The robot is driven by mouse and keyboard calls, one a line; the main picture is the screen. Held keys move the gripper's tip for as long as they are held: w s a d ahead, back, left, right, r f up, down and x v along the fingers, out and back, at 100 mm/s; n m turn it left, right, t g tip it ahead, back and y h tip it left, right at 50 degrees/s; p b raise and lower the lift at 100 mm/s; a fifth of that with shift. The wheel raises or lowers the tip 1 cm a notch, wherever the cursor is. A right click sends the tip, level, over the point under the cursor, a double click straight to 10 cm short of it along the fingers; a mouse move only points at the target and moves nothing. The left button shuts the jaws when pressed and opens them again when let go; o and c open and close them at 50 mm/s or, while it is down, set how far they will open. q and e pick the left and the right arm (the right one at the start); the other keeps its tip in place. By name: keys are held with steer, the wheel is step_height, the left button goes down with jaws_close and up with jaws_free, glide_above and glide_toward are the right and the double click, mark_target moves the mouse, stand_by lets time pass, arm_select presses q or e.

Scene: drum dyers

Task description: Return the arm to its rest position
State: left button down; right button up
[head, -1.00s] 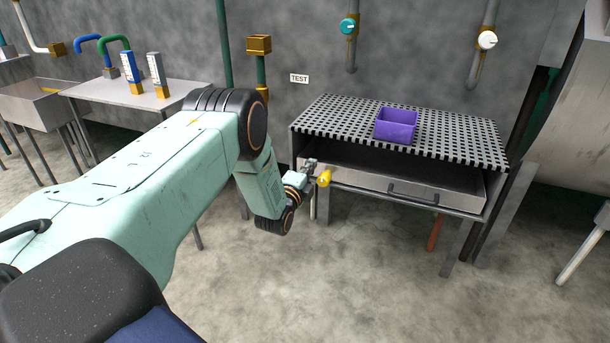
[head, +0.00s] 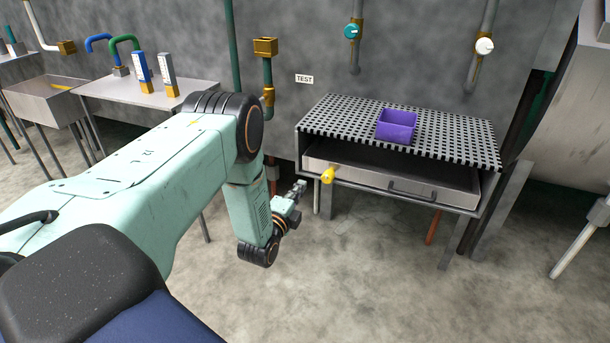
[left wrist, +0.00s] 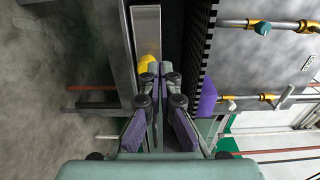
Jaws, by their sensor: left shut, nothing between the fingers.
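My left arm comes in from the left in the head view. Its gripper (head: 299,188) hangs in front of the left end of the perforated metal bench, apart from it. In the left wrist view the gripper's fingers (left wrist: 159,72) are together with nothing between them. A yellow knob or tap (head: 328,175) sits at the left front of the bench's tray, just right of the gripper; a yellow part also shows past the fingertips in the left wrist view (left wrist: 147,62). My right gripper is in neither view.
The perforated bench (head: 455,138) carries a purple bin (head: 396,126) and has a metal tray with a handle (head: 440,187) under its top. A table (head: 110,92) with blue and grey upright devices stands at the left, beside a sink (head: 45,100). The floor in front is clear.

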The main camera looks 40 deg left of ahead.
arm_select(q)
steer(key=shift+s+d+f, duration=0.1)
steer(key=shift+s, duration=0.6)
steer(key=s+d+f+n+g+h, duration=0.1)
steer(key=s+d+f+n+g, duration=0.35)
steer(key=s+f+n, duration=0.2)
steer(key=s+d+f+n+g+h, duration=0.1)
steer(key=s+d+f+n+g, duration=0.35)
steer(key=s+f, duration=0.3)
steer(key=s+d+r+n+g, duration=0.1)
steer(key=s+d+g, duration=0.2)
steer(key=s, duration=0.5)
steer(key=s+d+r+n+g+h+p, duration=0.1)
steer(key=s+d, duration=0.3)
steer(key=s, duration=0.5)
steer(key=s+d+r+n+g+h+p, duration=0.1)
steer(key=s+d+r+n+g, duration=0.1)
steer(key=s, duration=0.6)
steer(key=d+r+g, duration=0.1)
steer(key=g, duration=0.1)
steer(key=shift+s+d+r+n+g, duration=0.2)
steer(key=shift+s+d+n+g, duration=0.1)
steer(key=shift+n, duration=0.1)
